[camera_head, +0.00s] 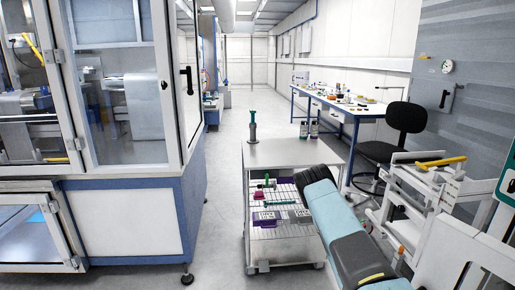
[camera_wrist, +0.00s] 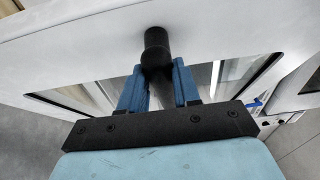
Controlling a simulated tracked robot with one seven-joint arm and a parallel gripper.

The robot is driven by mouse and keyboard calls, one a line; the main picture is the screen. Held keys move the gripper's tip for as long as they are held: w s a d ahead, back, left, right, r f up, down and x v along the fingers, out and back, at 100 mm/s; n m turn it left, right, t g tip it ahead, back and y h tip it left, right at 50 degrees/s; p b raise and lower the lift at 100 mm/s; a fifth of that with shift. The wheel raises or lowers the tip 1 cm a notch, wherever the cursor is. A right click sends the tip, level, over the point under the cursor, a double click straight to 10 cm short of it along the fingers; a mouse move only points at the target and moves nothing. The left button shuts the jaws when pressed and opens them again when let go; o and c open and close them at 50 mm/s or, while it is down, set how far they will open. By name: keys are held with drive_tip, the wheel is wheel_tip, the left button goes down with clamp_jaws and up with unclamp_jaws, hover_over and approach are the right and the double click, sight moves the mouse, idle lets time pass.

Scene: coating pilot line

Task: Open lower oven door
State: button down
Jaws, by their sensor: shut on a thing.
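In the wrist view a white door (camera_wrist: 225,22) with a dark-edged glass window (camera_wrist: 222,75) fills the upper part. A black handle (camera_wrist: 156,42) stands out from it. My gripper (camera_wrist: 159,75) is shut on the handle, with one blue finger on each side of its lower part. The fingertips lie close to the door, and the dark gripper body hides part of the window. Whether the door is ajar is not clear. In the head view my arm shows at the lower right, but the gripper and the gripped handle cannot be made out.
A steel cart (camera_head: 290,154) with bottles and small items stands mid-floor beside my arm. A glazed machine cabinet (camera_head: 125,215) is on the left. A black chair (camera_head: 405,118), workbench (camera_head: 345,108) and white frame (camera_head: 425,195) are on the right. The aisle (camera_head: 238,105) is clear.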

drive_tip(key=shift+s+f, duration=0.2)
drive_tip(key=shift+f, duration=0.05)
drive_tip(key=s+a+n+t, duration=0.1)
drive_tip(key=s+a, duration=0.2)
drive_tip(key=a, duration=0.2)
drive_tip(key=shift+s+a, duration=0.15)
drive_tip(key=shift+a, duration=0.05)
idle(0.8)
idle(0.3)
drive_tip(key=shift+s+a, duration=0.1)
drive_tip(key=shift+a, duration=0.05)
drive_tip(key=s+a+t, duration=0.1)
drive_tip(key=s+a, duration=0.2)
drive_tip(key=a, duration=0.2)
drive_tip(key=shift+s+n+t, duration=0.25)
drive_tip(key=shift+n+t, duration=0.05)
drive_tip(key=shift+n, duration=0.1)
idle(0.6)
idle(0.5)
drive_tip(key=s+a+t, duration=0.1)
drive_tip(key=s+a, duration=0.3)
drive_tip(key=shift+a+n+t+y, duration=0.3)
drive_tip(key=shift+a+n, duration=0.05)
drive_tip(key=shift+n, duration=0.05)
idle(0.8)
drive_tip(key=shift+s+a, duration=0.1)
